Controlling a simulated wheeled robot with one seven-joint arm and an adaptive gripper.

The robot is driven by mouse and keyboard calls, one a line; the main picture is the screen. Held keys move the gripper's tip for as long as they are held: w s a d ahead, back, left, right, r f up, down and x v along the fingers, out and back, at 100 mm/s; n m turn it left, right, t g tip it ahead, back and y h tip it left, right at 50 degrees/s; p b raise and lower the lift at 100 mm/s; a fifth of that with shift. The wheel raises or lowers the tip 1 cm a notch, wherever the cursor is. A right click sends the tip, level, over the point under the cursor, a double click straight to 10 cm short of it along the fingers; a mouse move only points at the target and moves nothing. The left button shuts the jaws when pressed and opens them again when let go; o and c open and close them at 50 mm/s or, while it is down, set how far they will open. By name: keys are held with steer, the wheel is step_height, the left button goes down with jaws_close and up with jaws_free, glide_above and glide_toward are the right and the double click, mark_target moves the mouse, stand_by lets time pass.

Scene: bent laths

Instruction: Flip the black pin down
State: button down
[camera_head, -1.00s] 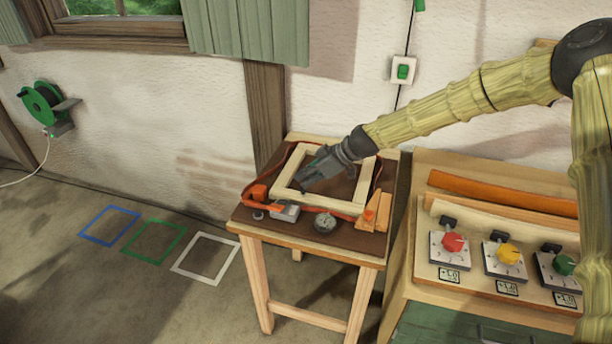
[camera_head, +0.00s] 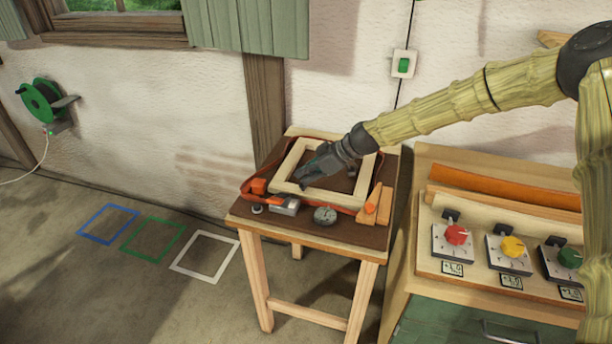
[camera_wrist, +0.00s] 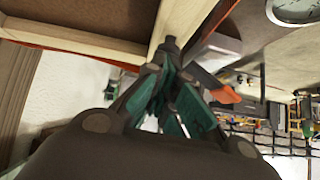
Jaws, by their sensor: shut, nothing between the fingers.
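My gripper (camera_head: 304,181) is shut and empty, its tips over the front left part of a pale wooden frame on a small table. In the wrist view the closed fingers (camera_wrist: 166,62) point at the frame's corner. A short dark stub shows at their tips; I cannot tell whether it is the black pin or part of a finger. A grey metal buckle (camera_head: 284,206) with an orange lever (camera_head: 291,201) sits at the frame's front left, just in front of the gripper. The buckle also shows in the wrist view (camera_wrist: 218,47). No black pin stands out clearly on it.
An orange strap runs around the wooden frame (camera_head: 330,198). A bench at right carries dial boxes with red, yellow and green knobs (camera_head: 457,235).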

steer(key=shift+s+d+f, duration=0.1)
steer(key=shift+s+f, duration=0.3)
steer(key=shift+f, duration=0.3)
steer(key=r, duration=0.3)
steer(key=r+p, duration=0.1)
steer(key=shift+w+r, duration=0.15)
steer(key=shift+w, duration=0.25)
steer(key=b+v, duration=0.2)
steer(key=v, duration=0.8)
steer(key=shift+r, duration=0.5)
steer(key=shift+w, duration=0.15)
